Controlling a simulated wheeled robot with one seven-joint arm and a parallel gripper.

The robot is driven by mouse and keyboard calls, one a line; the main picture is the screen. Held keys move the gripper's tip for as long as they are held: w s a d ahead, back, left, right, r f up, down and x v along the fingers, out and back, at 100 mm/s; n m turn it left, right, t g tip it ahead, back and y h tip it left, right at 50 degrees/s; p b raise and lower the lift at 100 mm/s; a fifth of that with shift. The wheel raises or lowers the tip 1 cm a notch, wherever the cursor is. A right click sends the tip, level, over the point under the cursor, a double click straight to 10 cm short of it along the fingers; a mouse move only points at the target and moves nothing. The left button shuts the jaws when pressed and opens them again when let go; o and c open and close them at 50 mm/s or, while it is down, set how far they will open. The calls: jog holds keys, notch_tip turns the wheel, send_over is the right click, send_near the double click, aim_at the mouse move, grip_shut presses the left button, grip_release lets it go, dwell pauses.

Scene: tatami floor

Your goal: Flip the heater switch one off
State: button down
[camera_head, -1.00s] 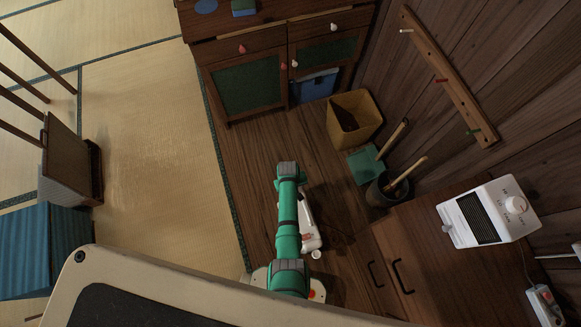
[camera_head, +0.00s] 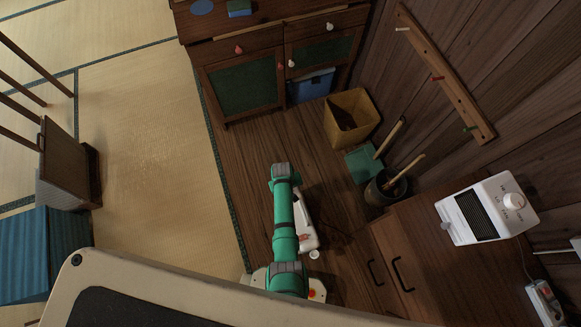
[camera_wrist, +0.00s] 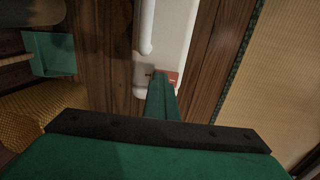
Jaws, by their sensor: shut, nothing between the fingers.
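The white heater (camera_head: 487,210) sits on top of the wooden cabinet at the right of the head view. It has a dark grille and a round white knob (camera_head: 513,201) with small markings around it. A white power strip (camera_head: 545,303) lies at the lower right edge; its switches are too small to read. My green arm reaches up the middle of the head view, well left of the heater. My gripper (camera_wrist: 161,85) shows in the wrist view, shut and empty, over the floor and a white part of my own body. The heater is not in the wrist view.
The wooden cabinet (camera_head: 400,235) with dark handles stands between my arm and the heater. A pot (camera_head: 383,190) with wooden-handled tools, a green dustpan (camera_head: 362,166) and a yellow bin (camera_head: 350,115) stand near the wall. The tatami (camera_head: 150,140) at left is largely clear.

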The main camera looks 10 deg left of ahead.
jog(key=shift+s+a+f, duration=0.15)
jog(key=shift+s+f, duration=0.1)
jog(key=shift+s, duration=0.2)
notch_tip(320, 180, up, 14)
jog(key=w, duration=0.1)
jog(key=shift+d+r, duration=0.25)
jog(key=shift+d, duration=0.15)
jog(key=shift+s+a+h, duration=0.3)
jog(key=shift+a, duration=0.15)
jog(key=f, duration=0.4)
jog(key=d+f, duration=0.1)
jog(key=f, duration=0.9)
jog(key=shift+w+d, duration=0.25)
jog(key=shift+w, duration=0.15)
